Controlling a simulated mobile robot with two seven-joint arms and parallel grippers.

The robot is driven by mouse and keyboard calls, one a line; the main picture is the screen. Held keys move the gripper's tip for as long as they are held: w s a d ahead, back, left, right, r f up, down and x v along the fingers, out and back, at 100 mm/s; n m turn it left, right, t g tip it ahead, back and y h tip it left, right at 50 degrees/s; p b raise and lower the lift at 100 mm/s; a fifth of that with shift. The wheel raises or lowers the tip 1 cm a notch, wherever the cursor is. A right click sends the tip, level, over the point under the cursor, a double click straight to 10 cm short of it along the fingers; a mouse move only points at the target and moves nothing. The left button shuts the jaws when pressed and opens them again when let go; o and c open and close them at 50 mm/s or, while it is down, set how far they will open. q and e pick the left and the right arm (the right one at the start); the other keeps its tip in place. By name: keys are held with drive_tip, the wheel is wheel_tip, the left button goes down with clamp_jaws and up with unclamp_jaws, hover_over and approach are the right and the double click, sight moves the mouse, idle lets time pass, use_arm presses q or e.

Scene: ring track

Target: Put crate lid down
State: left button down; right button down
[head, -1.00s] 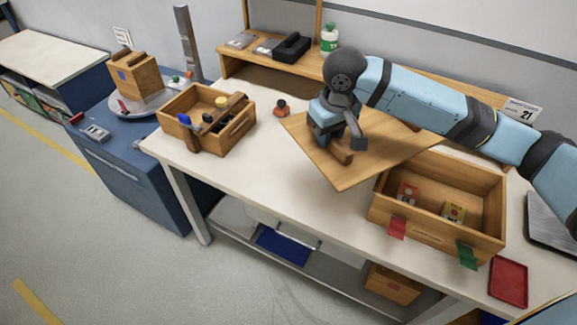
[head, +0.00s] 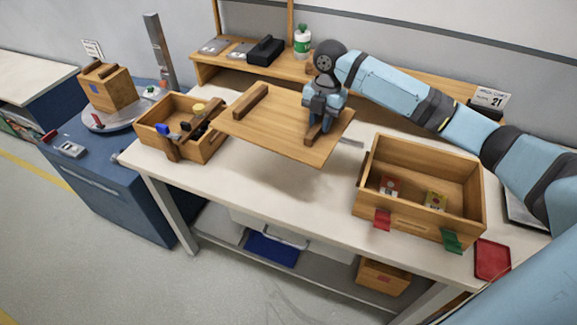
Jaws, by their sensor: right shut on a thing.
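The crate lid (head: 275,130) is a flat wooden board with two dark wooden bars on its upper face. My right gripper (head: 316,128) is shut on the bar near the lid's right side. The lid appears held above the white table, slightly tilted, with shadow beneath it. The open wooden crate (head: 430,228) stands to the right of the lid. My left gripper is not in view.
A wooden tool tray (head: 211,146) stands just left of the lid, close to its left corner. A red tray (head: 492,259) lies right of the crate. A shelf (head: 225,76) runs behind. The table front (head: 260,185) below the lid is clear.

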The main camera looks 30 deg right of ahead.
drive_tip(key=shift+d+n, duration=0.2)
drive_tip(key=shift+n, duration=0.2)
drive_tip(key=shift+f, duration=0.3)
drive_tip(key=shift+n, duration=0.3)
wheel_tip(320, 180, down, 15)
drive_tip(key=shift+d+r+p, duration=0.1)
drive_tip(key=shift+r+p, duration=0.1)
drive_tip(key=shift+p, duration=0.2)
drive_tip(key=shift+w+f, duration=0.1)
drive_tip(key=shift+f, duration=2.4)
drive_tip(key=shift+f, duration=0.1)
drive_tip(key=c, duration=1)
unclamp_jaws()
drive_tip(key=shift+o, duration=0.2)
